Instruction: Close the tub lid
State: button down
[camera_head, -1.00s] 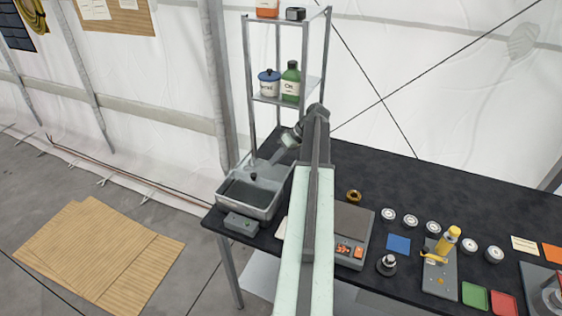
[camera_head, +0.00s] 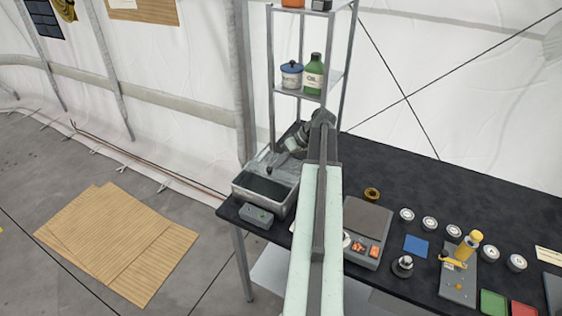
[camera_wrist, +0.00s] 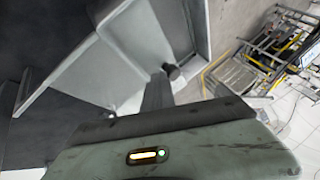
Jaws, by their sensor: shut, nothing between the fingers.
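The grey metal tub (camera_head: 282,206) stands at the left end of the black table, and its dark inside shows from above. A pale grey panel at its back, which looks like the raised lid (camera_head: 254,166), is partly hidden by my arm. My gripper (camera_head: 271,167) is shut and empty, pointing down over the back part of the tub. In the wrist view my gripper (camera_wrist: 158,90) shows in front of pale grey tub or lid panels (camera_wrist: 105,70). A dark round knob (camera_wrist: 173,71) appears at its tip; I cannot tell whether they touch.
A shelf rack (camera_head: 308,95) with a blue-lidded pot (camera_head: 291,75) and a green bottle (camera_head: 314,75) rises behind the tub. A small grey box (camera_head: 257,216) sits in front of it. A scale (camera_head: 366,232) and several discs lie right of my arm.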

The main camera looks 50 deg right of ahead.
aim_at(269, 177)
jog(key=a, duration=0.2)
jog(key=s+a, duration=0.1)
jog(key=a, duration=0.2)
jog(key=s+a, duration=0.1)
jog(key=a, duration=0.2)
jog(key=shift+s+a, duration=0.1)
jog(key=shift+a, duration=0.15)
jog(key=d, duration=0.4)
jog(key=shift+s, duration=0.1)
jog(key=p+v, duration=0.8)
jog(key=v, duration=0.2)
jog(key=shift+s, duration=0.3)
jog(key=shift+d, duration=0.15)
